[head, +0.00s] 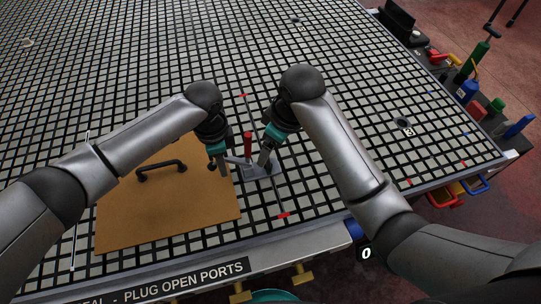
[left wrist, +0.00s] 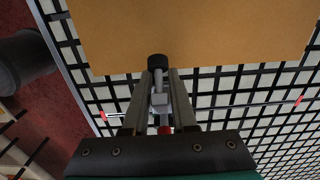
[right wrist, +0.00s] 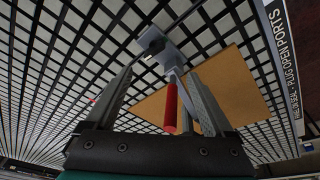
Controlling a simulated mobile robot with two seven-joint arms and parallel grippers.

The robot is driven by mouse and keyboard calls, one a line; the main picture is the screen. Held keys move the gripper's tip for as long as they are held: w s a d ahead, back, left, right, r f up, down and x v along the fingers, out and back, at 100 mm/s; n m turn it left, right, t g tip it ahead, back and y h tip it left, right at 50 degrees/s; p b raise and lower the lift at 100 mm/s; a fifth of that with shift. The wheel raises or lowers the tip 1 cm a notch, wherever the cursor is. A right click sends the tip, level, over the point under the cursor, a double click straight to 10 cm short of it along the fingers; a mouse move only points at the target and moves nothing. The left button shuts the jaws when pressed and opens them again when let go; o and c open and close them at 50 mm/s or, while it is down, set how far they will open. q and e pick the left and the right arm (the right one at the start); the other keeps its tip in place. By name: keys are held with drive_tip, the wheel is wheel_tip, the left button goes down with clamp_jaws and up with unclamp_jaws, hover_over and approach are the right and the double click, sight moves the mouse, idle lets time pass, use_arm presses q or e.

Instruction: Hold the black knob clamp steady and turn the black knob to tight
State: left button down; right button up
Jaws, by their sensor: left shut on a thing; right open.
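The clamp is a grey metal piece with a red upright handle (head: 247,145), on a grey base (head: 258,172) at the tan board's right edge. In the left wrist view a black round knob (left wrist: 157,61) tops its grey stem, near the board's edge. My left gripper (left wrist: 160,80) is shut around the clamp's grey stem, just below that knob. My right gripper (head: 263,161) is open at the clamp's right side. In the right wrist view the red handle (right wrist: 171,108) stands between its spread fingers, and a dark part (right wrist: 151,40) shows beyond; I cannot tell if it is the same knob.
The tan board (head: 200,205) with a black handle (head: 161,169) lies on the gridded table (head: 330,215) left of the clamp. Thin red-ended rods lie on the grid. Coloured tools and bottles (head: 480,105) line the table's right edge. The grid behind my grippers is clear.

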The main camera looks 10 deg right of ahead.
sight(269, 161)
drive_tip(key=w+d+r+n+g+y, duration=0.2)
drive_tip(key=w+d+n+g, duration=0.15)
drive_tip(key=n, duration=0.45)
drive_tip(key=shift+n+t, duration=0.3)
drive_tip(key=shift+t, duration=0.15)
drive_tip(key=x, duration=1.1)
drive_tip(key=shift+s+f, duration=0.25)
drive_tip(key=shift+y, duration=0.3)
drive_tip(key=c, duration=1.4)
